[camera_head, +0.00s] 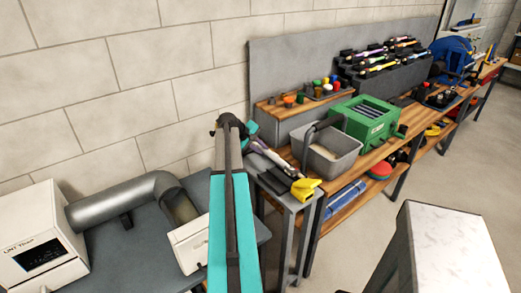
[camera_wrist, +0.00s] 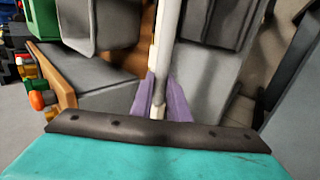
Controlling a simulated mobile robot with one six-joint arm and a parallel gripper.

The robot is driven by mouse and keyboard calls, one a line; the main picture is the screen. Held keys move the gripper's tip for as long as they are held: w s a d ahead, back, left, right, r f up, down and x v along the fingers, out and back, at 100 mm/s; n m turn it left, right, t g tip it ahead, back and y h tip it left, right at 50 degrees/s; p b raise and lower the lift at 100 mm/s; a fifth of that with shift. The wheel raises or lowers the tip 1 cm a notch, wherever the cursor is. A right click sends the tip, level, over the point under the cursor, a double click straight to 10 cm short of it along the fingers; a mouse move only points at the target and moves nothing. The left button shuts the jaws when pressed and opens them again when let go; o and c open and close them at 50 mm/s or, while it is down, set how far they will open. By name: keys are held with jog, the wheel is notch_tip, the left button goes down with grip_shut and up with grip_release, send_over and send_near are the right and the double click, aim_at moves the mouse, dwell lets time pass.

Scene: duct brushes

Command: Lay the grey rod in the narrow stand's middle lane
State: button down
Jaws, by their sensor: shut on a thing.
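My gripper (camera_wrist: 161,98) has purple fingers shut on the pale grey rod (camera_wrist: 168,35), which runs up and out of the top of the wrist view. In the head view the rod (camera_head: 280,163) slants down to the right from my gripper (camera_head: 262,148), above a small grey side table. A dark grey stand with ridges (camera_wrist: 222,18) lies right of the rod in the wrist view.
A yellow piece (camera_head: 305,188) lies at the small table's front. A grey bin (camera_head: 343,158) and a green box (camera_head: 372,112) stand right of it on the wooden bench. A rack of colourful brushes (camera_head: 385,68) is behind. A duct pipe (camera_head: 115,203) is at the left.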

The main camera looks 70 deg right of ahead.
jog(key=shift+f+b, duration=0.6)
jog(key=shift+f, duration=0.7)
jog(key=shift+f+b, duration=0.4)
jog(key=shift+f, duration=0.55)
dwell(0.8)
jog(key=c, duration=1.6)
grip_release()
jog(key=shift+a, duration=0.1)
jog(key=shift+a+f, duration=0.1)
jog(key=shift+w+a, duration=0.1)
jog(key=shift+w, duration=0.05)
jog(key=v, duration=0.4)
jog(key=b+v, duration=0.1)
jog(key=v, duration=0.4)
jog(key=b+v, duration=0.1)
jog(key=v, duration=0.3)
jog(key=shift+r, duration=0.55)
